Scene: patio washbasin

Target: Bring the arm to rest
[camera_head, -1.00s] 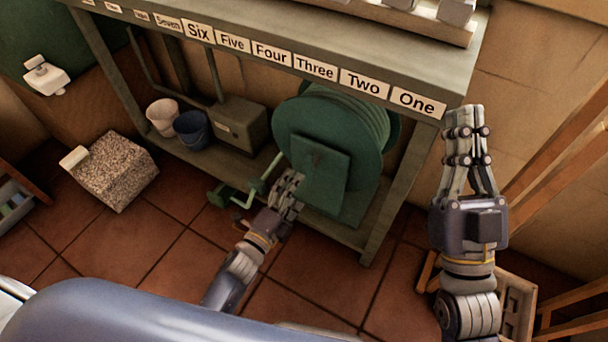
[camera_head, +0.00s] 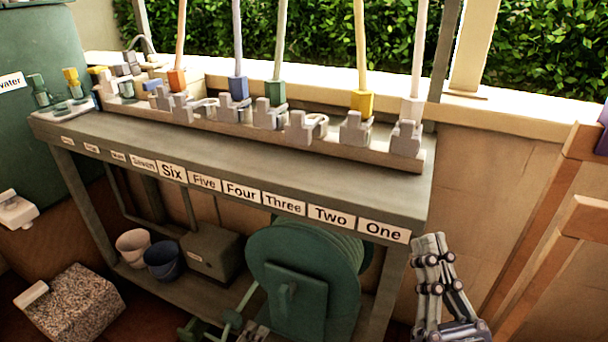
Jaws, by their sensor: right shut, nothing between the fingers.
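My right gripper (camera_head: 430,246) points up at the lower right, beside the right end of the bench (camera_head: 300,172), just below and right of the label "One" (camera_head: 383,230). Its fingers are together with nothing between them. Only the fingertips of my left gripper (camera_head: 256,331) show at the bottom edge, in front of the green hose reel (camera_head: 298,285). Whether they are open or shut is unclear, and the rest of that arm is out of the picture.
A rail of grey clips (camera_head: 270,115) with coloured upright handles stands on the bench. Two buckets (camera_head: 132,246) and a box (camera_head: 212,252) sit on the lower shelf. A speckled block (camera_head: 72,308) lies at the lower left. A wooden frame (camera_head: 540,230) stands at the right.

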